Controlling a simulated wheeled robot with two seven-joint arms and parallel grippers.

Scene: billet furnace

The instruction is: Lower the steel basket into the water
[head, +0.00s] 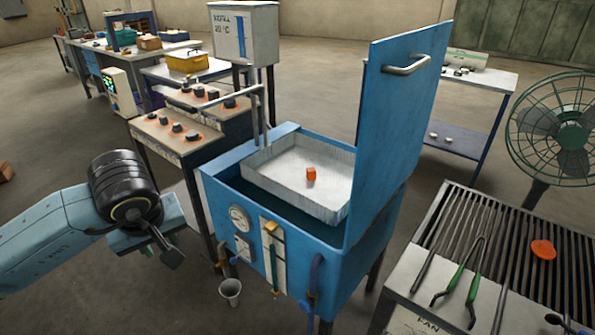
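The steel basket (330,207), a shallow pale grey tray, sits in the open top of the blue tank (290,255), its rim about level with or above the tank's edge. A small glowing orange billet (311,174) lies in it. Dark water (270,203) shows below the basket's front wall. A grey bent bar (215,100) rises at the basket's back left corner and reaches out to the left. My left gripper (170,258) is left of the tank, apart from it, pointing down right; its finger opening is not clear. My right gripper is not in view.
The tank's blue lid (400,120) stands open on the right. Benches with dark knobs or pieces (180,130) stand behind left. A slatted table (500,260) with tongs (465,275) and an orange disc (543,249) is at right, near a green fan (560,130). A cup (230,290) hangs low in front.

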